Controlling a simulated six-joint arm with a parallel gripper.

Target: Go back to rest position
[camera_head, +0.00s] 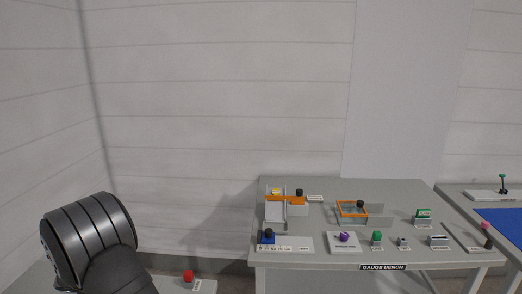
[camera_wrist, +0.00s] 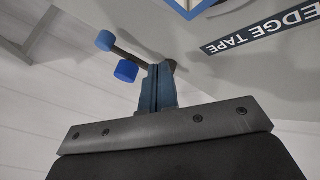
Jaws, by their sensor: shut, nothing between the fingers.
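My gripper (camera_wrist: 161,68) shows in the wrist view, with its slim blue-grey fingers together at the picture's middle and nothing held between them. Past the fingertips, slightly left, is a dark rod with blue round ends (camera_wrist: 126,71); I cannot tell how far it is from the fingers. In the head view a black ribbed part of my arm stands at lower left, and the gripper itself is not visible there.
A sign reading EDGE TAPE (camera_wrist: 261,31) is at upper right in the wrist view. In the head view, the grey gauge bench (camera_head: 380,267) holds several small fixtures. A red knob (camera_head: 188,275) stands beside my arm. A blue-topped table (camera_head: 503,222) is at far right.

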